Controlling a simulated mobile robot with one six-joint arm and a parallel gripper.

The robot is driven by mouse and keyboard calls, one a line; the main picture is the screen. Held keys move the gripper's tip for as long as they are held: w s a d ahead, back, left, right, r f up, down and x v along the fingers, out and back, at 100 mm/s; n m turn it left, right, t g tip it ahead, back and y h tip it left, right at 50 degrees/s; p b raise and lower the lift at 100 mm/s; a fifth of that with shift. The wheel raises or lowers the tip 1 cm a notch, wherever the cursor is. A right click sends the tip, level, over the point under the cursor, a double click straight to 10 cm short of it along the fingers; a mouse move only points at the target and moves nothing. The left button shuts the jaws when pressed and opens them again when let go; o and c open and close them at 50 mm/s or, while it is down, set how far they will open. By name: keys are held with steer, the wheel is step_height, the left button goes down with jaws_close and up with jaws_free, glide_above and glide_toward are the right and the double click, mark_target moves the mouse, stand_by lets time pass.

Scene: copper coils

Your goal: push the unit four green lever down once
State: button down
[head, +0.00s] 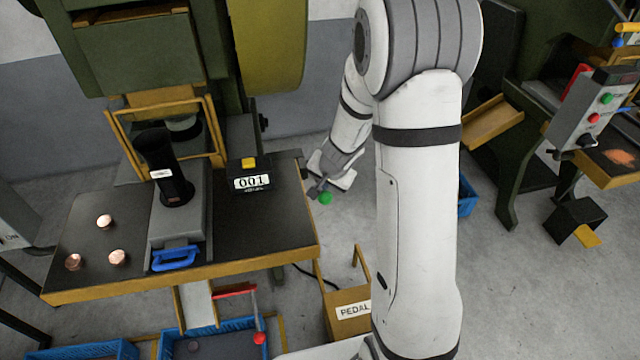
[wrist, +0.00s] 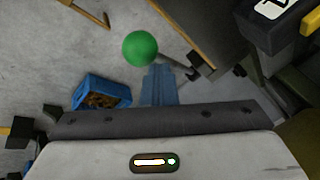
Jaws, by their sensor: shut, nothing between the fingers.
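The green lever knob (head: 325,198) shows just off the right edge of the press table in the head view. In the wrist view the green knob (wrist: 140,48) is large and round, on a dark rod that runs right to a pivot at the table side. My gripper (head: 316,189) is shut and empty, close beside the knob and slightly above it in the head view. I cannot tell whether it touches the knob. The lever's rod is mostly hidden by my gripper in the head view.
A counter box (head: 249,178) reading 001 stands on the table (head: 270,218). A black cylinder (head: 162,170), a blue handle (head: 174,258) and 3 copper pieces are to its left. Another machine stands right.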

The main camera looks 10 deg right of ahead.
steer(key=shift+w+r+p, duration=0.2)
steer(key=shift+r+p, duration=0.25)
steer(key=shift+r, duration=0.05)
steer(key=shift+w+r+p, duration=0.15)
steer(key=shift+r+p, duration=0.25)
steer(key=shift+r, duration=0.05)
steer(key=r+p, duration=0.1)
steer(key=w+r+p, duration=0.1)
steer(key=r+p, duration=0.2)
steer(key=p, duration=0.1)
steer(key=shift+w+r, duration=0.3)
steer(key=shift+w, duration=0.05)
stand_by(0.4)
